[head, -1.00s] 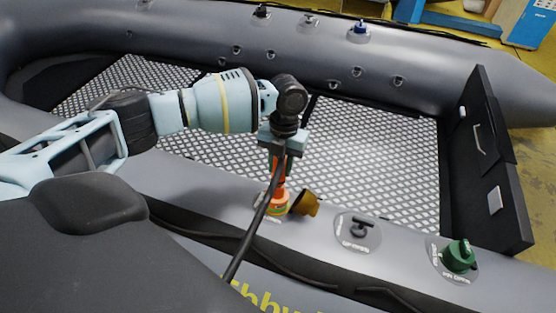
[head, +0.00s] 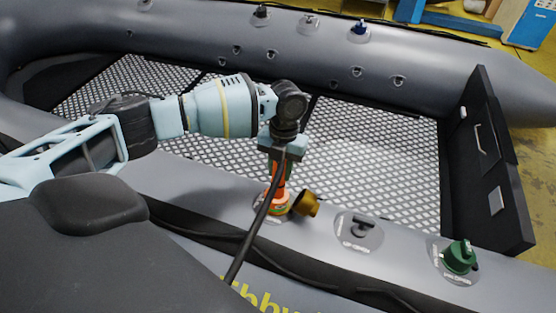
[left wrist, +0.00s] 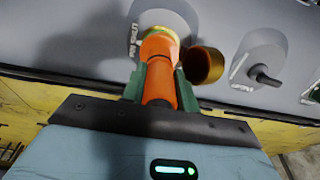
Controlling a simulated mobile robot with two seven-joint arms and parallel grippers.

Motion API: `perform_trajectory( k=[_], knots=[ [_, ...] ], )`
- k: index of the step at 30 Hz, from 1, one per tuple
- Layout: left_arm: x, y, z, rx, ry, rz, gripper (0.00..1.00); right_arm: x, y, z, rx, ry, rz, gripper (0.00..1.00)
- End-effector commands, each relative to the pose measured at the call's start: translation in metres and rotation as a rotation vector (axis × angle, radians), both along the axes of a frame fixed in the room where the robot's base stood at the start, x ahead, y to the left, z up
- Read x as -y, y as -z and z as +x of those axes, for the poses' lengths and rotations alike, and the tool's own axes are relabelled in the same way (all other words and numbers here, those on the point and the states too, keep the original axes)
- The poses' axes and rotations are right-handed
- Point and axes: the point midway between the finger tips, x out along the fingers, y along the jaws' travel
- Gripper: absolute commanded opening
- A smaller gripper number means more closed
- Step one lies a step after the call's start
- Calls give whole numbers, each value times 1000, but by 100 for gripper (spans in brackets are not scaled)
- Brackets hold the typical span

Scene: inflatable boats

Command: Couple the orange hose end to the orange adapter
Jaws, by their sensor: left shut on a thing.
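My left gripper (head: 278,170) is shut on the orange hose end (head: 277,188), which points down at the near tube of the boat. In the left wrist view the orange hose end (left wrist: 159,75) sits between the green fingers of my left gripper (left wrist: 155,80). The orange adapter (head: 272,207) is on the near tube directly under the hose end; the two touch or nearly touch. In the left wrist view the hose end covers most of the adapter, with a yellowish rim (left wrist: 160,33) showing. I cannot tell whether they are locked. My right gripper is not in view.
A brown-gold cap (head: 308,204) hangs open beside the adapter. A black valve fitting (head: 360,230) and a green valve cap (head: 459,257) sit further right on the near tube (head: 400,245). A black hose (head: 250,235) runs down from the gripper. The black transom (head: 490,165) stands at right.

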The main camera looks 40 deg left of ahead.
Motion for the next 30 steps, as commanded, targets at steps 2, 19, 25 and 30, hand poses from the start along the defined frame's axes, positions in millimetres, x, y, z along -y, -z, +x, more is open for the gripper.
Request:
perform_trajectory(
  k=[2,19,25,30],
  knots=[
    [0,1,0,0,0,0,6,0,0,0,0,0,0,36],
    [0,1,0,0,0,0,55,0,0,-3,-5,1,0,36],
    [0,0,0,0,0,0,55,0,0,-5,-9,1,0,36],
    [-1,-19,4,2,0,0,55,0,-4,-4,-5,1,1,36]
  ],
)
